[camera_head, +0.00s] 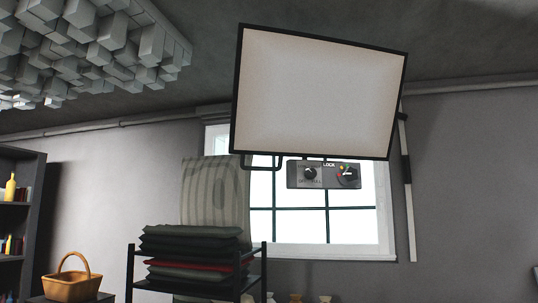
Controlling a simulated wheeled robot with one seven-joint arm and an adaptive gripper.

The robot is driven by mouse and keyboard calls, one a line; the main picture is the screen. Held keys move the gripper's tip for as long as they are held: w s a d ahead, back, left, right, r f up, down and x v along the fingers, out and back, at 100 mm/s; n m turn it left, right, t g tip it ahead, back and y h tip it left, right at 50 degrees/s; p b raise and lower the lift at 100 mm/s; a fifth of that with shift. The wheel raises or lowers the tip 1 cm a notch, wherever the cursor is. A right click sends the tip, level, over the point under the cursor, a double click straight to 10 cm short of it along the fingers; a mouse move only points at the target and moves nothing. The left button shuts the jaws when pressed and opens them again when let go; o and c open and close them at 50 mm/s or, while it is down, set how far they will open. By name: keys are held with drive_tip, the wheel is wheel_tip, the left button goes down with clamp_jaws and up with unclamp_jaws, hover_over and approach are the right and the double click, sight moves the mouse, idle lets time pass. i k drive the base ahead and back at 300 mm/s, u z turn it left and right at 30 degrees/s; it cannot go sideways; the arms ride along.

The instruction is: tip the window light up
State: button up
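The window light (318,92) is a large pale rectangular panel in a thin black frame, in the upper middle of the head camera view. It hangs in front of the window, its top edge sloping down to the right. Below its lower edge is a dark control box (323,175) with two round knobs and the word LOCK. A black bracket (246,162) shows at the panel's lower left. My gripper is not in view.
The window (330,225) is behind the light. A black rack (131,277) with stacked cushions (190,243) stands below left. A wicker basket (71,286) and a dark shelf (33,195) are further left. A black-and-white pole (408,190) stands right. Grey blocks (115,45) cover part of the ceiling.

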sight(298, 94)
drive_tip(key=u, duration=2.1)
drive_tip(key=i, duration=3.3)
drive_tip(key=z, duration=3.95)
drive_tip(key=i, duration=1.65)
